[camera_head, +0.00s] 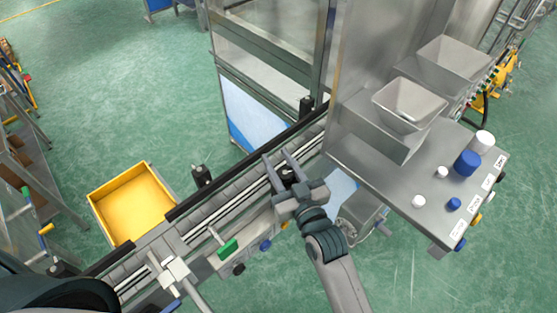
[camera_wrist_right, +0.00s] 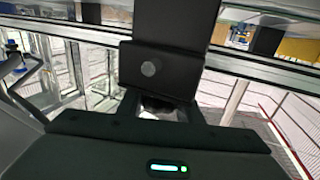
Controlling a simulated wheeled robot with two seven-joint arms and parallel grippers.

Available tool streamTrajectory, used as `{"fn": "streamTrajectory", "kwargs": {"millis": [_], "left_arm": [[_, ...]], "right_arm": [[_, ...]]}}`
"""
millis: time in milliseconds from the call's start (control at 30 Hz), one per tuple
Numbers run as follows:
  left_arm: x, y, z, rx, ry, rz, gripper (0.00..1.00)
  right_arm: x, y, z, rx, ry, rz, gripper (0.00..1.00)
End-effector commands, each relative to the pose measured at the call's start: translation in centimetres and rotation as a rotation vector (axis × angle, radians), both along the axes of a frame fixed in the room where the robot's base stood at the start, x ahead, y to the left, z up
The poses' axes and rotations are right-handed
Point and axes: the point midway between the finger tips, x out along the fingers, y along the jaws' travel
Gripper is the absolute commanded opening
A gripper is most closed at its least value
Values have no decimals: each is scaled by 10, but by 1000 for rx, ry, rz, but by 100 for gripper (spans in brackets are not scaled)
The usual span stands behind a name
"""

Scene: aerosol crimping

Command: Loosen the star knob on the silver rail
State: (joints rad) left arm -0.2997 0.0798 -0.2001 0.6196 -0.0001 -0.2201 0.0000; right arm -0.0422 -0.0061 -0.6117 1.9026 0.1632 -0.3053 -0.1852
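My right gripper (camera_head: 276,156) reaches over the silver rail (camera_head: 232,204) of the conveyor. Its two fingers are spread apart, on either side of a small dark knob-like part (camera_head: 287,172). I cannot tell whether they touch it or whether it is the star knob. In the right wrist view, a black block (camera_wrist_right: 160,68) with a round grey button fills the middle and hides much of what lies between the fingers. Other dark knob-like fittings stand along the rail, one left of the gripper (camera_head: 202,176) and one behind it (camera_head: 306,105). My left gripper does not show.
A yellow bin (camera_head: 133,203) stands on the floor left of the conveyor. A steel machine table (camera_head: 400,178) with hoppers, white and blue caps stands at the right.

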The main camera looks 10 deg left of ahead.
Motion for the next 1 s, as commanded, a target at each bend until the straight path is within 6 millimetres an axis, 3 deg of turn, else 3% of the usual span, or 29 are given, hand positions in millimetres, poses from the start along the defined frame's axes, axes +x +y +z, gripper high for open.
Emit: {"fn": "streamTrajectory", "kwargs": {"millis": [567, 1000], "left_arm": [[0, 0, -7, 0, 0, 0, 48], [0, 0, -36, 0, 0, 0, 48]], "right_arm": [[-2, 2, -2, -7, -4, 111, 10], [-7, 7, -4, -7, -4, 326, 10]]}}
